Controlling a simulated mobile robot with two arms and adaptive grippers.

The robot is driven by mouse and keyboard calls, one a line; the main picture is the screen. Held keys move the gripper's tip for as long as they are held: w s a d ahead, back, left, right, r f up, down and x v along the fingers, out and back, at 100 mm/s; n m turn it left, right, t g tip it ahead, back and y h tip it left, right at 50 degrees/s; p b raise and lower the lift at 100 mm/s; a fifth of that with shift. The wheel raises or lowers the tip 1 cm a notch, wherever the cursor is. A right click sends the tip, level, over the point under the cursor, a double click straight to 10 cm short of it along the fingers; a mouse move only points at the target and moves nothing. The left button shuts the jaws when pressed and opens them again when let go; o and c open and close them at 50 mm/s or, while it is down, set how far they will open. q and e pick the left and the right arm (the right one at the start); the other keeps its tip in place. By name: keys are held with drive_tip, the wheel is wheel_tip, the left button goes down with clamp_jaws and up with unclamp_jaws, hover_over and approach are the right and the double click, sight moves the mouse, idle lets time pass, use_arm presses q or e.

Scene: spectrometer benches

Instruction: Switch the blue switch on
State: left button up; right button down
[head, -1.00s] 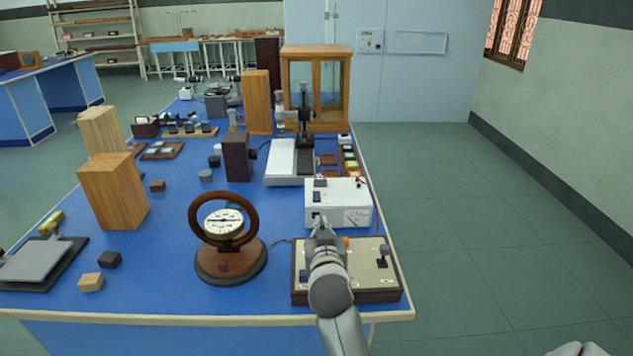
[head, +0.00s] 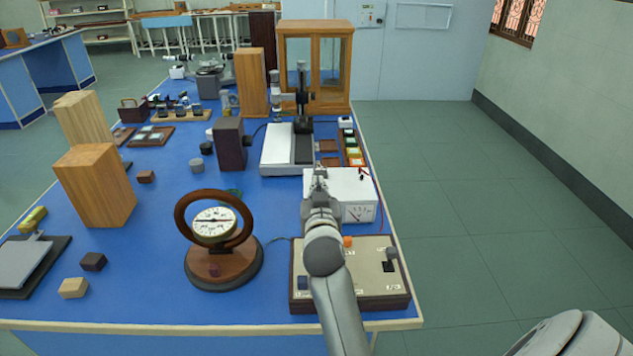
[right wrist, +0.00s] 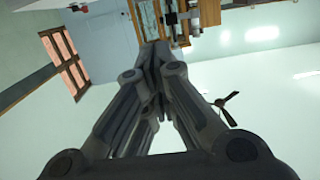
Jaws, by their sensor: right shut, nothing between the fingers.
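A white box with a dial (head: 356,202) stands near the right edge of the blue bench. My right gripper (head: 320,172) is shut and empty, its fingers pointing away from me. In the head view it overlaps the left part of the white box, hiding any switch there; I cannot tell whether it touches. In front is a beige control panel in a dark frame (head: 366,283). It carries a small dark blue switch (head: 303,283) at its left and a black switch (head: 389,266) at its right. The right wrist view shows the closed fingers (right wrist: 155,50). My left gripper is not in view.
A round dial instrument with a wooden ring (head: 225,263) stands left of the panel. A white and black instrument (head: 288,150) and a wooden glass case (head: 316,65) are behind the white box. Open floor lies right of the bench edge.

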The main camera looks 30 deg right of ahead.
drive_tip(key=p+x, duration=0.1)
drive_tip(key=x, duration=0.8)
drive_tip(key=shift+w+d, duration=0.2)
wheel_tip(320, 180, down, 3)
drive_tip(key=shift+w+d+r, duration=0.1)
drive_tip(key=shift+w, duration=0.05)
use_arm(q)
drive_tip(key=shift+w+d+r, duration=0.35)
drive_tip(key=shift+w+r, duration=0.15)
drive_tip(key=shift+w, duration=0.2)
use_arm(e)
drive_tip(key=shift+f, duration=0.6)
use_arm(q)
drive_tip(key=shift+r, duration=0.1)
